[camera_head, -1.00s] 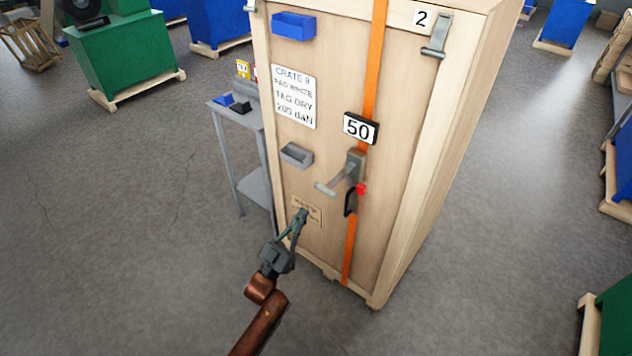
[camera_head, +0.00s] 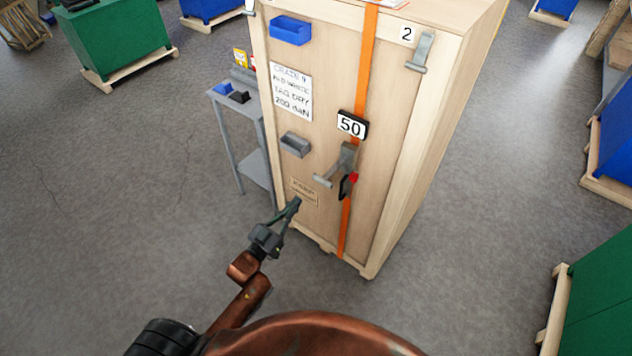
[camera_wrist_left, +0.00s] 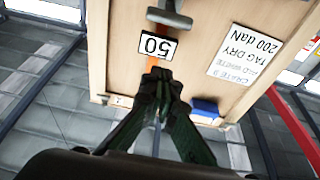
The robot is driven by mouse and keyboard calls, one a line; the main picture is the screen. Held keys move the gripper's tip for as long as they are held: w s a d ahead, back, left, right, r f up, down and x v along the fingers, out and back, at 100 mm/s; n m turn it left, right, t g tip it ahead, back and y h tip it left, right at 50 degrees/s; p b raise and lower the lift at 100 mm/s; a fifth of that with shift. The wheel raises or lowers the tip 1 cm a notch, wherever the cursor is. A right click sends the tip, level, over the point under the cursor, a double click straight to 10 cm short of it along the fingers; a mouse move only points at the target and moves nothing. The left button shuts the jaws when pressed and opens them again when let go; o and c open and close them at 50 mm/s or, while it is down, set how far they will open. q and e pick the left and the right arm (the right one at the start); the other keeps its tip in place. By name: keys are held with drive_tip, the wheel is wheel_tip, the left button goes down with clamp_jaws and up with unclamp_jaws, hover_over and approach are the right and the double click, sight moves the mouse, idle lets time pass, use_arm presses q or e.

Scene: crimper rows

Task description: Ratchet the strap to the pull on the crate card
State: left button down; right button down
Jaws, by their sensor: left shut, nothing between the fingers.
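An orange strap (camera_head: 366,70) runs down the front of a tall wooden crate (camera_head: 408,130). A ratchet with a grey handle (camera_head: 336,166) sits on it, with a small red part (camera_head: 353,177) at its right. A display (camera_head: 351,125) above the ratchet reads 50; it also shows upside down in the left wrist view (camera_wrist_left: 157,46). The white crate card (camera_head: 292,91) carries "200 daN" and "TAG DRY"; its top lines are hard to read. My left gripper (camera_head: 297,202) is shut and empty, low in front of the crate, apart from the handle at its lower left.
A blue bin (camera_head: 291,30) and a grey bin (camera_head: 295,144) are fixed on the crate front. A grey side table (camera_head: 240,104) with small items stands left of the crate. Green and blue machines on pallets stand around. The floor at left is clear.

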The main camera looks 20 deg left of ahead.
use_arm(q)
drive_tip(key=shift+w, duration=0.1)
drive_tip(key=w+d+f+p, duration=0.1)
drive_tip(key=w+d+p, duration=0.1)
drive_tip(key=w, duration=0.9)
drive_tip(key=shift+d+f+p, duration=0.15)
drive_tip(key=shift+d+p, duration=0.25)
drive_tip(key=shift+p, duration=0.2)
